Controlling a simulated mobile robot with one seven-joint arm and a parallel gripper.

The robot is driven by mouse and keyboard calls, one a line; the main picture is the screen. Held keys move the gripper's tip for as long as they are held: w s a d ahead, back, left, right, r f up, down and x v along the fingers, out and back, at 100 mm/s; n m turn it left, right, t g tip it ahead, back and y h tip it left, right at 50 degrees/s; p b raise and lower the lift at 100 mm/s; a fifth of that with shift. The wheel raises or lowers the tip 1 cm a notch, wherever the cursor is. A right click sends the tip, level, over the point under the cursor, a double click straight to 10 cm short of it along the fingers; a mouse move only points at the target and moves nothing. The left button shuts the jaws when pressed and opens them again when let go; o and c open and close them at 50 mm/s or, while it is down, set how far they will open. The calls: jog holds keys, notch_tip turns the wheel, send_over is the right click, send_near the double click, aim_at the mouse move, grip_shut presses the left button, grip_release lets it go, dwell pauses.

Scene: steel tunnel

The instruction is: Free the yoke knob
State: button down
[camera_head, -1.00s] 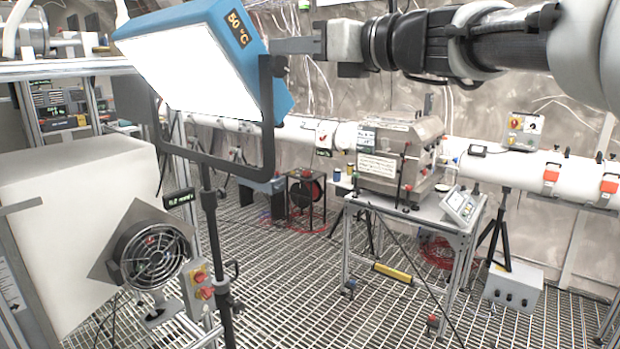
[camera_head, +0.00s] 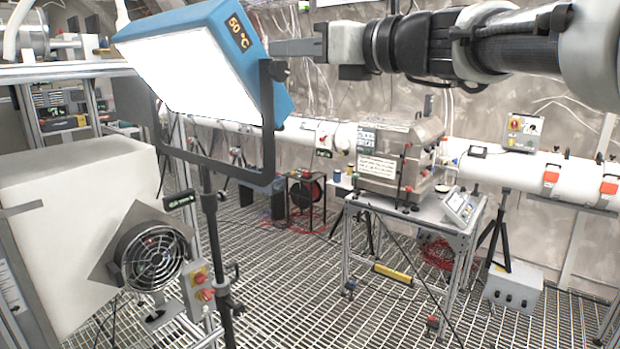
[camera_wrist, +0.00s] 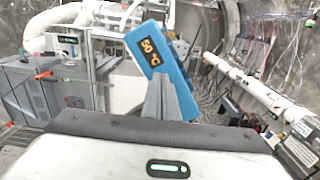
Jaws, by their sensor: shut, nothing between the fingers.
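The lamp (camera_head: 200,62) is a blue box with a bright white panel and a "50 °C" label, tilted in a dark U-shaped yoke (camera_head: 268,130) on a stand. A small dark knob (camera_head: 280,70) shows at the top of the yoke's right arm, against the lamp's blue side. My gripper (camera_head: 275,48) reaches in from the right, shut and empty, its tips just above the knob in the picture. I cannot tell whether they touch the lamp. In the wrist view my shut fingers (camera_wrist: 167,84) overlap the blue lamp (camera_wrist: 160,55); the knob is not clearly visible there.
A white box with a fan (camera_head: 153,257) stands at the lower left, beside a red-button control box (camera_head: 200,288). A metal chamber on a frame table (camera_head: 412,210) stands farther back right, before a white pipe (camera_head: 530,172). Open grating floor (camera_head: 300,290) lies between.

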jog(key=v, duration=0.5)
jog(key=shift+s+d, duration=0.2)
jog(key=w+a, duration=0.3)
jog(key=w, duration=0.2)
jog(key=shift+w+p, duration=0.35)
dwell(0.5)
jog(key=shift+a+f, duration=0.2)
jog(key=shift+f, duration=0.05)
dwell(0.5)
